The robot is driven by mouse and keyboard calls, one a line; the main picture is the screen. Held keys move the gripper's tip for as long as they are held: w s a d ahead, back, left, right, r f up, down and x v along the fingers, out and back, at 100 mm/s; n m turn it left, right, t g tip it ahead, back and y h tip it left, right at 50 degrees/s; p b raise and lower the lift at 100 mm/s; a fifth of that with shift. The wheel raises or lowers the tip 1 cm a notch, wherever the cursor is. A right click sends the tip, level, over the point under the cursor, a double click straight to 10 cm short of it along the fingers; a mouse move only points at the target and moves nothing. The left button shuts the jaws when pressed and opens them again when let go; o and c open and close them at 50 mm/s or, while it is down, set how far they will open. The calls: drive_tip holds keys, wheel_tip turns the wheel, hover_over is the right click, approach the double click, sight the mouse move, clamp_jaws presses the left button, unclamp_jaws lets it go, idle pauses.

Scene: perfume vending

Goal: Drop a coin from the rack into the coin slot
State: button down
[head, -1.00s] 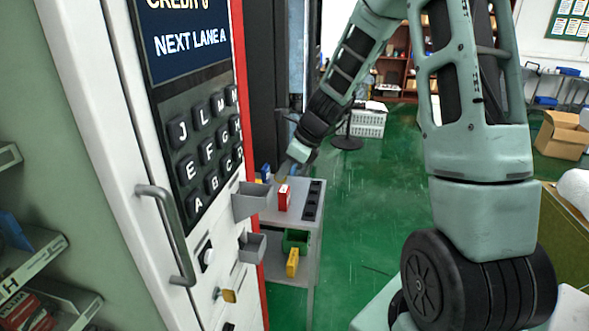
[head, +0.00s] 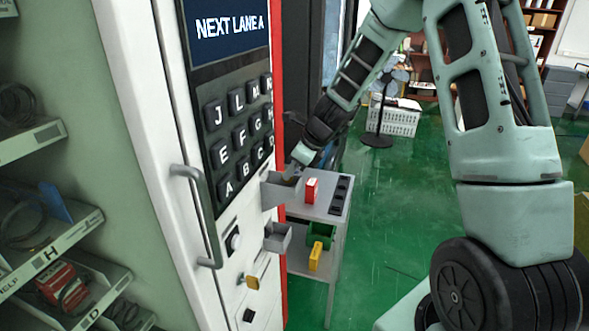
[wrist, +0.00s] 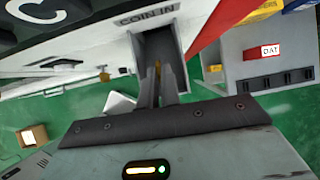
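My gripper (wrist: 164,88) is at the mouth of a grey hopper (wrist: 180,35) under the label COIN IN. Its two dark fingers are close together. A thin gold edge, which looks like a coin (wrist: 157,70), shows between their tips. In the head view the grey hopper (head: 279,194) sticks out from the white machine below the keypad, with my gripper just above it. The slot inside the hopper is not clearly visible. A black rack (head: 340,195) with several slots lies along the right edge of the grey table; coins in it cannot be made out.
A red box (head: 311,190) stands on the grey table (head: 325,211). A door handle (head: 198,215) projects at left.

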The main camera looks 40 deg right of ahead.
drive_tip(key=c, duration=1.5)
unclamp_jaws()
drive_tip(key=shift+c, duration=0.2)
drive_tip(key=b+v, duration=0.1)
drive_tip(key=v, duration=1.6)
drive_tip(key=shift+s, duration=0.15)
drive_tip(key=shift+r, duration=0.1)
